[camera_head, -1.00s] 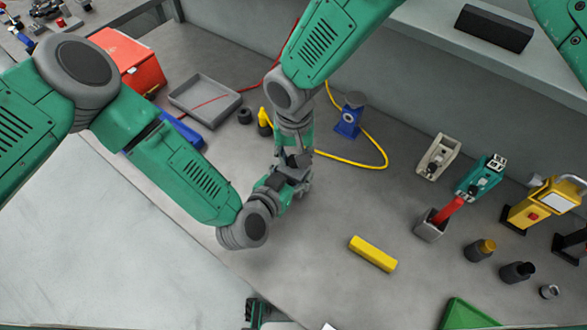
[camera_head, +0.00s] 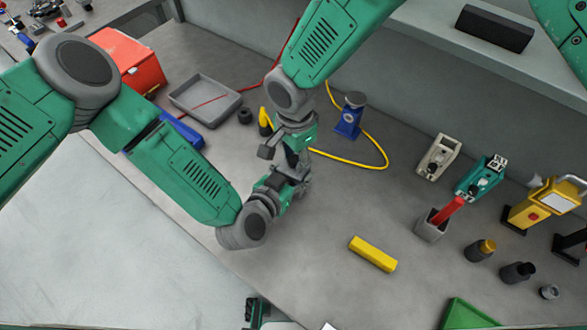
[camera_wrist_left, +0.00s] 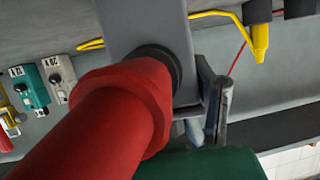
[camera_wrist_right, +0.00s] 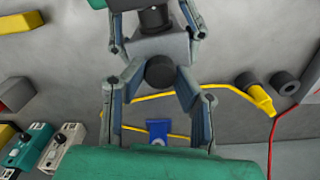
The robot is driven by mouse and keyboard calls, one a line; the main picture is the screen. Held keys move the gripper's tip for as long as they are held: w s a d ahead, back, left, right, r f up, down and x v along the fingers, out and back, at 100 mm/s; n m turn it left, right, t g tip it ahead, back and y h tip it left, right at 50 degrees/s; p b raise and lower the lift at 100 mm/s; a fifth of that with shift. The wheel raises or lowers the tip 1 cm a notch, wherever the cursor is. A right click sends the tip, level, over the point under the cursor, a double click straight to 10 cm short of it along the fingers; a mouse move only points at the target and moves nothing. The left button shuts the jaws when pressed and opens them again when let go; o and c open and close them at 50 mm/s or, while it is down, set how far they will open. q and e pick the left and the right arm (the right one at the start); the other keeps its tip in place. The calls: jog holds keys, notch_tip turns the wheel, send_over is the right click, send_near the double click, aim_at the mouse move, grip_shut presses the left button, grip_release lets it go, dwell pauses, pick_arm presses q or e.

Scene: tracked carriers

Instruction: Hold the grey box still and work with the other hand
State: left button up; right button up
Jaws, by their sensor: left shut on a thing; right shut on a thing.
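My left gripper (camera_head: 290,175) and my right gripper (camera_head: 285,152) meet above the bench in the head view. In the right wrist view, the fingers of my left gripper (camera_wrist_right: 153,35) are shut around the grey box (camera_wrist_right: 148,46). My right gripper (camera_wrist_right: 158,85) is closed on a round black part (camera_wrist_right: 160,72) at the near side of the box. In the left wrist view the grey box (camera_wrist_left: 143,25) has a black ring (camera_wrist_left: 160,58) and a thick red cylinder (camera_wrist_left: 110,120) standing out of it. The cylinder hides one left finger. The head view barely shows the box.
A yellow bar (camera_head: 373,254), a grey holder with a red piece (camera_head: 432,226), black cylinders and small devices stand to the right. A grey tray (camera_head: 205,98), a red box (camera_head: 132,62), a blue stand (camera_head: 349,116) and a yellow cable (camera_head: 350,163) lie behind.

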pick_arm(q)
jog(key=shift+s+a+f, duration=0.1)
jog(key=shift+f, duration=0.05)
pick_arm(e)
jog(key=m, duration=0.4)
jog(key=shift+a+m, duration=0.1)
jog(key=shift+m, duration=0.3)
jog(key=m, duration=0.3)
jog(key=shift+r, duration=0.1)
jog(key=o, duration=0.9)
jog(key=shift+a, duration=0.1)
jog(key=shift+s, duration=0.1)
